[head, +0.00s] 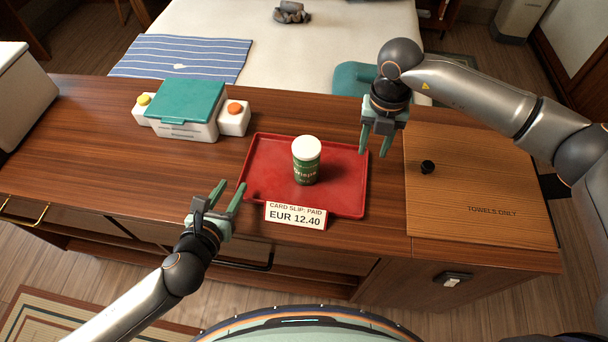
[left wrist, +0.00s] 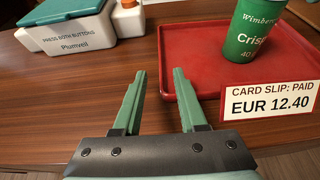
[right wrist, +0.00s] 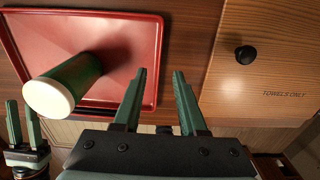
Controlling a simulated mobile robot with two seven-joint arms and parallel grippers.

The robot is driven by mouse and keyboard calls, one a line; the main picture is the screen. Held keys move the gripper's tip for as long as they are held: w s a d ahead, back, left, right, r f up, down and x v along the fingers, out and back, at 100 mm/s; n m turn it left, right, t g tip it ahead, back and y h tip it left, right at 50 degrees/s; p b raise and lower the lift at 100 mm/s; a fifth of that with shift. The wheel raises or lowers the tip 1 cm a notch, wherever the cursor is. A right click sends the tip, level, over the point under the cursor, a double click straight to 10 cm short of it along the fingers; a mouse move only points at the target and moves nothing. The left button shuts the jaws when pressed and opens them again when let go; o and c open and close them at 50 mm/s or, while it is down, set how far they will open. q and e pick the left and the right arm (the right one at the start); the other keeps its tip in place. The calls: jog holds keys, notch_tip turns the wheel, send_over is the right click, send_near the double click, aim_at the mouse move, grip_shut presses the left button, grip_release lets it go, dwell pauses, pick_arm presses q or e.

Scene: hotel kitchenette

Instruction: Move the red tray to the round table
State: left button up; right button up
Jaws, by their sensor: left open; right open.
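The red tray (head: 340,199) lies flat on the wooden counter. A green can with a white lid (head: 307,162) stands upright on it; it also shows in the left wrist view (left wrist: 256,32) and the right wrist view (right wrist: 65,88). A card reading "CARD SLIP: PAID EUR 12.40" (head: 296,215) is at the tray's front edge. My left gripper (head: 222,195) is open and empty by the tray's front left corner. My right gripper (head: 377,140) is open and empty above the tray's right side. No round table is recognisable in view.
A white box with a teal lid and two side buttons (head: 186,108) stands left of the tray. A wooden panel marked "TOWELS ONLY" (head: 480,190) with a black knob (head: 428,167) lies to the right. A bed (head: 300,45) is behind the counter.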

aim_at(243, 169)
pick_arm(q)
jog(key=x, duration=0.7)
jog(key=shift+w+d, duration=0.1)
jog(key=shift+w, duration=0.05)
pick_arm(e)
notch_tip(243, 169, down, 7)
jog(key=shift+f, duration=0.2)
pick_arm(q)
jog(key=shift+c, duration=0.3)
pick_arm(e)
jog(key=shift+c, duration=0.3)
pick_arm(q)
grip_shut()
pick_arm(e)
grip_shut()
jog(key=shift+w+r, duration=0.1)
jog(key=shift+r, duration=0.05)
